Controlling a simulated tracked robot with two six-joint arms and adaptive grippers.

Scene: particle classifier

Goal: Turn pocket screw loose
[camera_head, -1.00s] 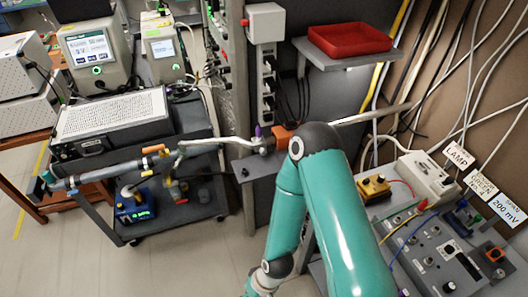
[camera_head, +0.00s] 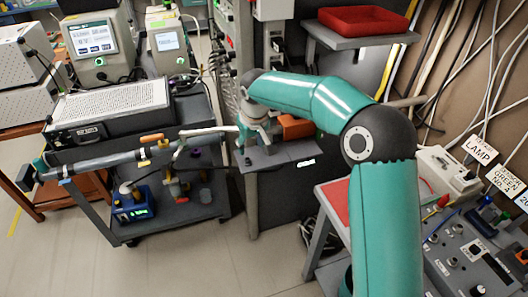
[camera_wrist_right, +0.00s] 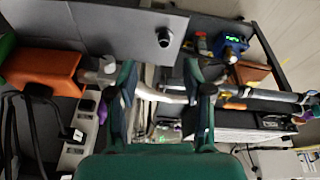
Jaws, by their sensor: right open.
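In the head view, my right gripper (camera_head: 250,135) is at the right end of the pale pipe (camera_head: 208,132), in front of an orange block (camera_head: 294,127). In the right wrist view, my right gripper (camera_wrist_right: 163,92) is open, with a finger on each side of the pale pipe (camera_wrist_right: 172,96). Contact cannot be told. A metal fitting (camera_wrist_right: 98,74) lies left of the fingers, beside the orange block (camera_wrist_right: 45,70). A dark knob (camera_wrist_right: 164,38) stands on the grey shelf (camera_wrist_right: 105,25). I cannot single out the pocket screw. My left gripper is not in view.
A cart (camera_head: 190,215) with a long tube (camera_head: 105,164) and a blue device (camera_head: 132,204) stands left. A red tray (camera_head: 362,20) is on the upper shelf. A control panel (camera_head: 470,255) is at right. The floor at lower left is clear.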

